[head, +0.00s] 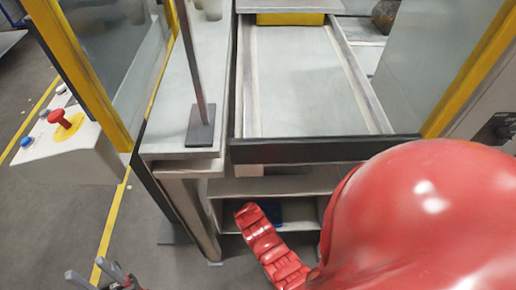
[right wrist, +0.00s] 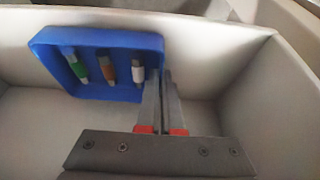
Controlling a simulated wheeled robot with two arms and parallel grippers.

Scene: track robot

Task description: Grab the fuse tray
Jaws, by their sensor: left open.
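The fuse tray (right wrist: 110,88) is a shallow blue tray holding a green, a brown and a white fuse. In the right wrist view it lies against the wall of a pale shelf compartment. My right gripper (right wrist: 161,74) has its narrow fingers close together on either side of the tray's right rim, one inside and one outside. In the head view, part of the blue tray (head: 291,212) shows in the shelf below the bench, partly covered by my red right arm; the right gripper is hidden there. My left gripper (head: 85,267) is open and empty at the bottom left, above the floor.
The pale shelf compartment (right wrist: 235,75) has walls close around the tray. Above the shelf is a conveyor bed (head: 295,85) with a dark front edge. A control box (head: 62,140) with a red button stands at the left. Yellow posts and clear panels flank the bench.

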